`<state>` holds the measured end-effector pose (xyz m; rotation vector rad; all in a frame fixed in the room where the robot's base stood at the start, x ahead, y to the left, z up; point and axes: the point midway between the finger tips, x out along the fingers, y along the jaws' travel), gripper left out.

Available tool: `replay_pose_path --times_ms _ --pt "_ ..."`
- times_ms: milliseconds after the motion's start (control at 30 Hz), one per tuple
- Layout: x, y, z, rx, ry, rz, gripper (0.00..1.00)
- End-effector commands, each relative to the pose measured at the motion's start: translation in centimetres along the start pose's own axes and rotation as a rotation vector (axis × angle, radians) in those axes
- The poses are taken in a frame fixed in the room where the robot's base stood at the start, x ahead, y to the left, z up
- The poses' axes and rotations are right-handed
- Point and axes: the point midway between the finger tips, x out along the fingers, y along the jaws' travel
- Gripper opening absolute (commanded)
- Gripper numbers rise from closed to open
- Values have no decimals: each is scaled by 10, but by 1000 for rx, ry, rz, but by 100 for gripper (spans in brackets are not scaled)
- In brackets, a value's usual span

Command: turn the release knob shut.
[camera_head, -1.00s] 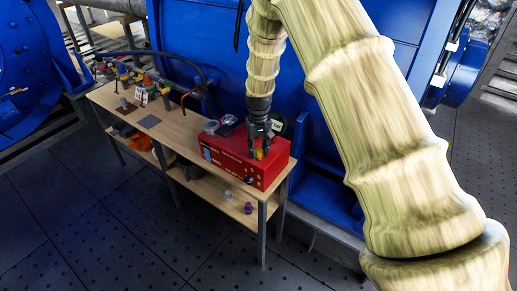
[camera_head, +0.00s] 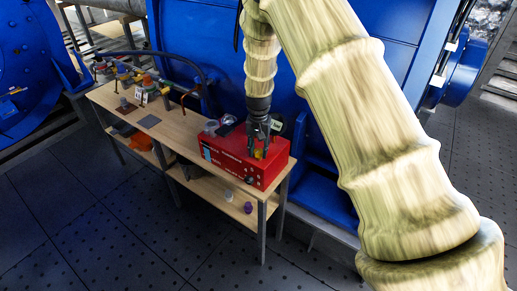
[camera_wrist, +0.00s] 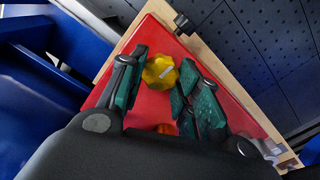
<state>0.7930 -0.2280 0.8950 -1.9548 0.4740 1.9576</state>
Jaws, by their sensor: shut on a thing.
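A yellow many-sided knob (camera_wrist: 160,72) with a white mark on its face sits on the top of a red box (camera_head: 222,162). It shows small in the head view (camera_head: 258,155), partly hidden by my gripper. My gripper (camera_wrist: 160,82) reaches down from above with its green-padded fingers on either side of the yellow knob and is shut on it. The box stands at the right end of a wooden bench. An orange-red part (camera_wrist: 166,129) lies near the knob, partly hidden by the gripper body.
Blue machinery (camera_head: 190,35) stands close behind.

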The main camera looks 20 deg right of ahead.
Motion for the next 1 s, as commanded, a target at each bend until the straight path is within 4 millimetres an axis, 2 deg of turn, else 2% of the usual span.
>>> replay_pose_path --times_ms 200,233,333,733,867,1000 --pt "-4 -1 -4 0 9 -3 9" --pt "-4 -1 -4 0 9 -3 38" --pt "-3 0 -3 0 7 -2 54" --pt "-5 0 -1 -1 3 -1 54" --pt "-20 0 -2 -1 4 -1 54" --pt "-44 0 -2 -1 5 -2 54"
